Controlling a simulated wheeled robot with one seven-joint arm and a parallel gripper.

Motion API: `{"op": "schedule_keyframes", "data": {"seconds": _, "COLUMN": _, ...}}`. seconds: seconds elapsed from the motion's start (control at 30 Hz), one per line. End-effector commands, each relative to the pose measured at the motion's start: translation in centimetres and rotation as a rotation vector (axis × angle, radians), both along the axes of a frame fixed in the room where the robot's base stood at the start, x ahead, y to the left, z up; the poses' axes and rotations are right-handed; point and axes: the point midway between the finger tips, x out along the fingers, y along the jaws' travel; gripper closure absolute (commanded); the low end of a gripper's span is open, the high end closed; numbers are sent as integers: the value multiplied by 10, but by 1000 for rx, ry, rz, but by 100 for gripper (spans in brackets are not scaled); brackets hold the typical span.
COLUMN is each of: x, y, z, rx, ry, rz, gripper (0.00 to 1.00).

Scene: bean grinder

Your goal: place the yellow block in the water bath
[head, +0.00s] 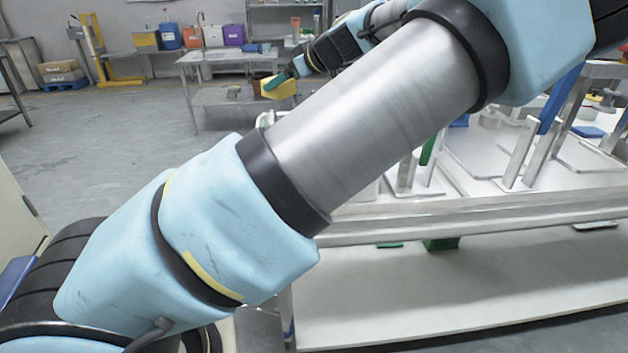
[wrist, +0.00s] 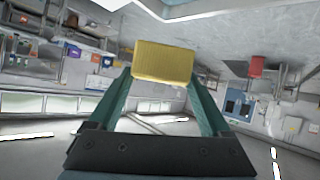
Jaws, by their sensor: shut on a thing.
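My gripper (head: 289,76) is at the upper middle of the head view, high above the floor and past my own arm. It is shut on the yellow block (head: 277,86). In the wrist view the yellow block (wrist: 163,62) sits between the two green fingers of my gripper (wrist: 164,80), at their tips, with nothing else touching it. I cannot make out a water bath for certain in either view. My arm hides much of the middle of the head view.
A white bench (head: 480,205) with metal uprights stands at the right, with a lower shelf (head: 470,285). A metal table (head: 205,57) stands at the back. Coloured containers (head: 195,37) line the back wall. The grey floor (head: 90,130) at the left is clear.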

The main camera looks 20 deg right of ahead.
Motion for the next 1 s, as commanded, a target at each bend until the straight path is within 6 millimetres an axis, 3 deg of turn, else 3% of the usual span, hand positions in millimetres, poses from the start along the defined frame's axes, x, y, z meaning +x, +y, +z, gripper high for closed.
{"op": "schedule_keyframes", "data": {"seconds": 0.17, "x": 0, "y": 1, "z": -23, "rx": 3, "ry": 2, "rz": 2, "gripper": 100}}
{"op": "schedule_keyframes", "data": {"seconds": 0.6, "x": 0, "y": 1, "z": -126, "rx": 4, "ry": 1, "rz": 0, "gripper": 100}}
{"op": "schedule_keyframes", "data": {"seconds": 1.0, "x": 0, "y": 1, "z": -165, "rx": 4, "ry": 1, "rz": 0, "gripper": 100}}
